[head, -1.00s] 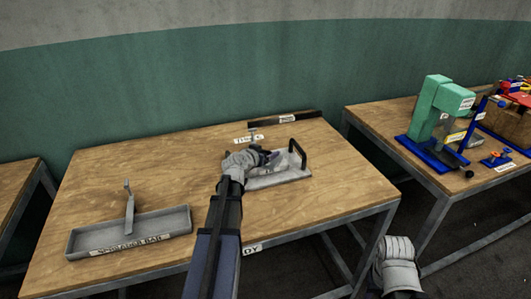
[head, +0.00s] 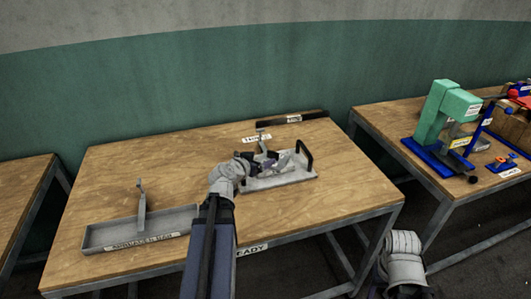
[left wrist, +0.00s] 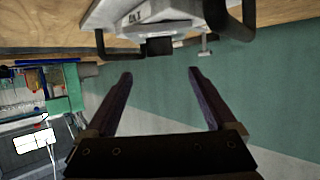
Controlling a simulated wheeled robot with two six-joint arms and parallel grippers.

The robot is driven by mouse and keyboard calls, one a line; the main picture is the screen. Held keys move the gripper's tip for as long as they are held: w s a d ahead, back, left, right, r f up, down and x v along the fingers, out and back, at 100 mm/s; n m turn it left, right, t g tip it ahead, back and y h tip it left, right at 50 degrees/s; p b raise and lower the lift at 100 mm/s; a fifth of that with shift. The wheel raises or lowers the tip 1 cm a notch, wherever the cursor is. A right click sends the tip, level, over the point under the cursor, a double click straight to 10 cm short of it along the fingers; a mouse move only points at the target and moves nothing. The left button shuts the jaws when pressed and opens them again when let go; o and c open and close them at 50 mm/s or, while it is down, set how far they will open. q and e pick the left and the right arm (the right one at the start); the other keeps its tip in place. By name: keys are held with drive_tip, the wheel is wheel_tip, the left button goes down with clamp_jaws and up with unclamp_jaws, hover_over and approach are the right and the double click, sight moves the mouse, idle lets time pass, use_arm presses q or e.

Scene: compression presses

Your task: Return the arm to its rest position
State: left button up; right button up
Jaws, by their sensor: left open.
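My left arm reaches up over the wooden table (head: 120,185) from the bottom of the head view. My left gripper (head: 270,160) is over or beside a grey tray (head: 285,180) with a black handle, and partly hides it. In the left wrist view the two dark fingers of my left gripper (left wrist: 160,74) are spread with nothing between them. The tray with its dark handles (left wrist: 165,15) shows beyond the fingertips, apart from them. A grey part of my right arm shows at the bottom right of the head view; its gripper is not in view.
A grey labelled tray (head: 140,232) with an upright piece stands at the table's front left. A dark labelled bar (head: 292,119) lies along the back edge. A green press (head: 440,112) on a blue base stands on the right table. The middle left of the table is clear.

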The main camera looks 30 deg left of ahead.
use_arm(q)
drive_tip(key=shift+s+r, duration=0.2)
drive_tip(key=shift+s, duration=0.35)
drive_tip(key=s+d+f+m+g+h+p, duration=0.15)
drive_tip(key=d+f+g, duration=0.25)
drive_tip(key=d, duration=0.9)
drive_tip(key=s+d+f+m+g+h+p, duration=0.1)
drive_tip(key=d+f+m+g+h, duration=0.2)
drive_tip(key=d, duration=1)
drive_tip(key=s+d+f+g+y+p, duration=0.1)
drive_tip(key=s+d+g+y, duration=0.3)
drive_tip(key=s+d, duration=0.7)
drive_tip(key=s+f+g, duration=0.1)
drive_tip(key=s+g, duration=0.1)
drive_tip(key=s, duration=0.1)
drive_tip(key=shift+f+g+y+p, duration=0.15)
drive_tip(key=shift+g+y+p, duration=0.2)
drive_tip(key=shift+g+p, duration=0.05)
